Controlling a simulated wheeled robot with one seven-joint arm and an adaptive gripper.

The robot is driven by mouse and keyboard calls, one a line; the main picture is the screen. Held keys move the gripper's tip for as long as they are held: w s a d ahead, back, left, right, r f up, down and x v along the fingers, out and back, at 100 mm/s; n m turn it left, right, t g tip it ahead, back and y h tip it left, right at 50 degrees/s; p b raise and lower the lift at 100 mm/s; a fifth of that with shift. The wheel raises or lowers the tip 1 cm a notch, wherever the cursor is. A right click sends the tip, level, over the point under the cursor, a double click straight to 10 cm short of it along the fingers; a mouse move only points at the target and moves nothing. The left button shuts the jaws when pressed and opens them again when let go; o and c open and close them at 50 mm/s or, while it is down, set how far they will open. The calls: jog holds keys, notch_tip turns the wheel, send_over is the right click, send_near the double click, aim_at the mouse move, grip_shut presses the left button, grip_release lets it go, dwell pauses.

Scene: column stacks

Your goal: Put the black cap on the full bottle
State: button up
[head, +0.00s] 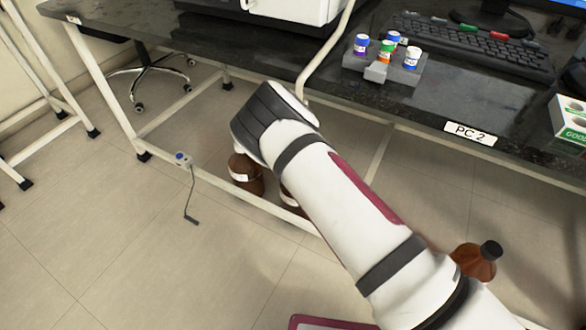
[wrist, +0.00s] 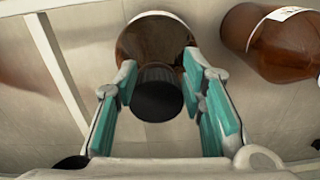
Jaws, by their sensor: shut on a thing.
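In the wrist view, my gripper (wrist: 160,62) has its teal fingertips on either side of a ridged black cap (wrist: 158,98), shut on it. The cap is directly over a brown bottle (wrist: 150,35); I cannot tell whether it is seated on the neck. A second brown bottle (wrist: 265,45) with a white label lies to the right in that view. In the head view, a brown bottle (head: 245,175) stands under my gripper, and the other is mostly hidden by my arm. The fingers are hidden there. I cannot tell how full either bottle is.
Another brown bottle (head: 475,262) with a black cap shows at lower right beside my arm. A dark bench (head: 330,100) holds a rack (head: 385,68) of small capped vials and a keyboard (head: 480,45). White frame bars (head: 225,182) run low near the bottles. Floor at left is mostly clear.

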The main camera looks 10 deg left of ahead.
jog(key=shift+f, duration=0.4)
dwell(0.3)
jog(key=shift+c, duration=0.7)
jog(key=o, duration=0.9)
